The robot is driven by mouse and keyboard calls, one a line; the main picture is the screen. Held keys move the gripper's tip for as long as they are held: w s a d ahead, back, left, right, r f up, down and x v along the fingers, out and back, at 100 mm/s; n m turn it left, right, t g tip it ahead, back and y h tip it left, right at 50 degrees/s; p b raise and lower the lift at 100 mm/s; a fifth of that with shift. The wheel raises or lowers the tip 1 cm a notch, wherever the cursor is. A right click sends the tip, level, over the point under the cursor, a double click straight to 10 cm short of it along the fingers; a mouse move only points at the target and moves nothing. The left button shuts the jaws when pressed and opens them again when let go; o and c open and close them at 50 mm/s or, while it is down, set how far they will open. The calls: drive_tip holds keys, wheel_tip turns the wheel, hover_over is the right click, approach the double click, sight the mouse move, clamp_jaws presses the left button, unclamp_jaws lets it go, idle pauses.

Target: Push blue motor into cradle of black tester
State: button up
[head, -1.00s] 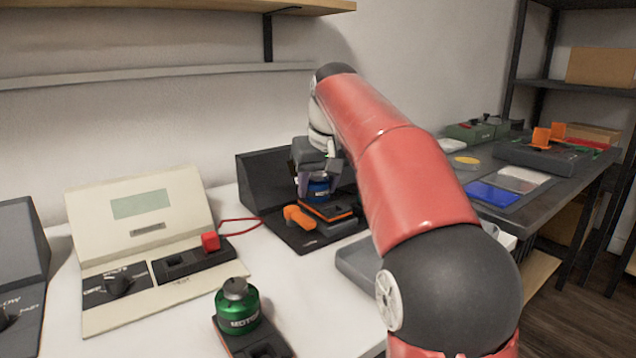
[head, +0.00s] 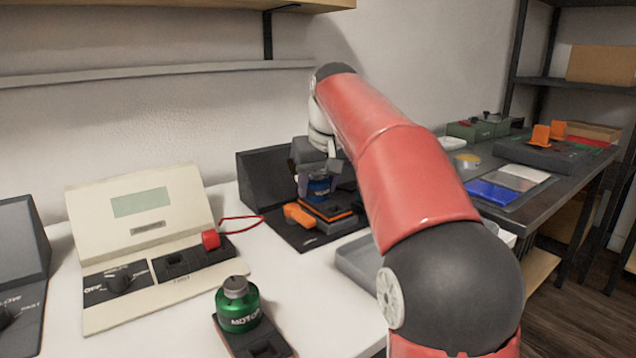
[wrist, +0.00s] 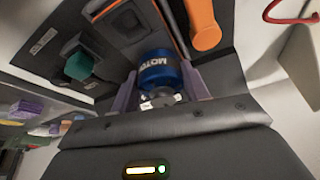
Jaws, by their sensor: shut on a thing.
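The blue motor (head: 319,186) is upright at the cradle of the black tester (head: 262,178), and it also shows in the wrist view (wrist: 158,72) with white lettering. My gripper (head: 318,175) is shut on the motor, with a purple-grey finger on each side of it in the wrist view (wrist: 162,98). The orange-edged cradle block (head: 330,215) lies under the motor. I cannot tell whether the motor is fully seated, as the gripper and the motor hide the contact. An orange lever (head: 298,215) stands out left of the cradle.
A green motor (head: 238,305) stands on a dark holder in front. A cream tester (head: 140,215) with a red knob is to the left. A grey tray (head: 362,262) lies right of the black tester, partly behind my arm. White table is clear between the testers and the green motor.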

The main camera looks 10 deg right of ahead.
drive_tip(key=shift+f, duration=0.4)
idle(0.3)
drive_tip(key=o, duration=1.4)
drive_tip(key=shift+c, duration=0.2)
drive_tip(key=shift+r+p, duration=1.65)
drive_tip(key=shift+p, duration=0.05)
wheel_tip(320, 180, up, 3)
drive_tip(key=p, duration=0.3)
drive_tip(key=shift+r+p, duration=1)
drive_tip(key=shift+r, duration=0.35)
